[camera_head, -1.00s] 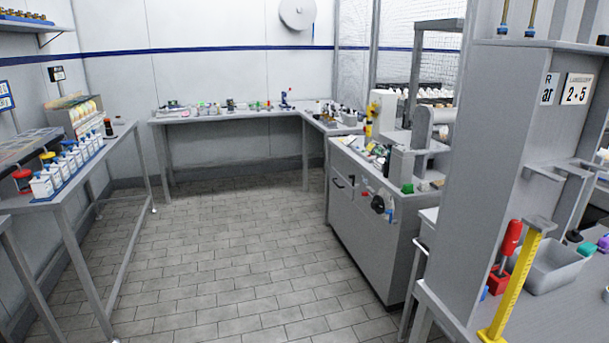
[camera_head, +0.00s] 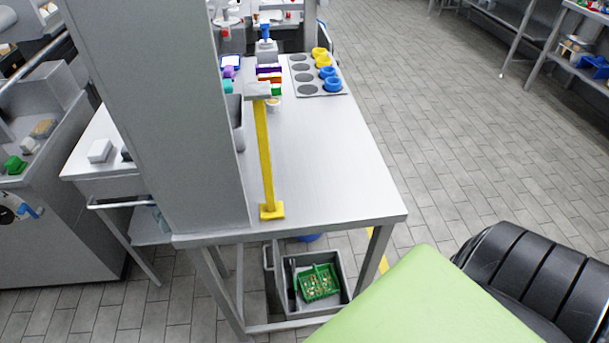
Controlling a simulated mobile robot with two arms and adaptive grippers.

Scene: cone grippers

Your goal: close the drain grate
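No drain grate can be made out in the head view. Neither of my grippers is in view. The floor behind the table, the grey cabinet and the large shapes in front is hidden.
A steel table (camera_head: 330,190) stands ahead, with a yellow post (camera_head: 264,160) and a tray of coloured rings (camera_head: 318,78). A grey bin (camera_head: 338,270) holding a green crate sits below. A pale green surface (camera_head: 425,305) and black ridged object (camera_head: 545,275) block the lower right. Open floor lies right.

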